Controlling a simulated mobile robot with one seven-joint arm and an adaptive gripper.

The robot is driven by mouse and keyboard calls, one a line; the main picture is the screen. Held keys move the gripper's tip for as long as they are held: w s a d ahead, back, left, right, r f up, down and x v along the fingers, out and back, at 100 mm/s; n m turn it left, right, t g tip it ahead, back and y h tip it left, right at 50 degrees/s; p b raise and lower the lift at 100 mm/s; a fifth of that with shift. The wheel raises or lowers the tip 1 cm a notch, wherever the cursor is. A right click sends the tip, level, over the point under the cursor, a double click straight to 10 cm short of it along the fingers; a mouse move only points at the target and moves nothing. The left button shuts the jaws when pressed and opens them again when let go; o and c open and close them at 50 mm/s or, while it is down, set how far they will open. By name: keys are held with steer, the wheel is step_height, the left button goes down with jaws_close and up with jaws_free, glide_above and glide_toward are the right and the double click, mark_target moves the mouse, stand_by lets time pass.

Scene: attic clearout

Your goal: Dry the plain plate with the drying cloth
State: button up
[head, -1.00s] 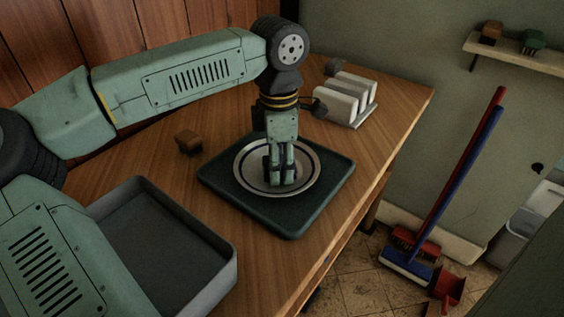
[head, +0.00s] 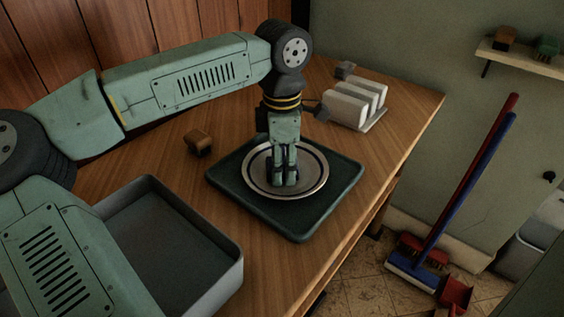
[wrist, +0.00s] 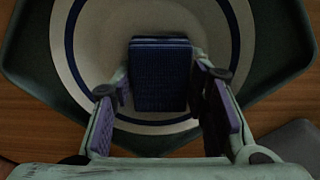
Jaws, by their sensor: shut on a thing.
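The plate (head: 258,183), pale with a dark ring, lies flat on a dark green square tray (head: 300,222) on the wooden worktop. The wrist view shows the plate (wrist: 110,40) with a blue ring. My gripper (head: 284,182) points straight down over the plate's middle. In the wrist view its fingers (wrist: 162,108) stand either side of a dark blue, ribbed block-shaped pad (wrist: 160,75), seemingly the folded drying cloth. The gripper is shut on this pad. The pad appears against the plate's face, but exact contact is hidden. In the head view the fingers mostly hide the pad.
A grey open bin (head: 228,275) stands front left of the tray. A small brown block (head: 197,142) lies behind the tray. A rack of white upright slabs (head: 350,107) stands at the back right, with a small dark block (head: 345,70) behind.

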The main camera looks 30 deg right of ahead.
steer(key=shift+w, duration=0.1)
steer(key=shift+w+a, duration=0.2)
steer(key=shift+w, duration=0.3)
steer(key=shift+w+a, duration=0.15)
steer(key=shift+w, duration=0.3)
steer(key=shift+s, duration=0.1)
steer(key=shift+s+d, duration=0.2)
steer(key=shift+s, duration=0.3)
steer(key=shift+s+d, duration=0.15)
steer(key=shift+s, duration=0.3)
steer(key=shift+s, duration=0.1)
steer(key=shift+s+d+f+b, duration=0.1)
steer(key=shift+s+d+b, duration=0.1)
steer(key=shift+s, duration=0.3)
steer(key=shift+s+d+b, duration=0.1)
steer(key=shift+s+d, duration=0.05)
steer(key=shift+s, duration=0.35)
steer(key=shift+w, duration=0.1)
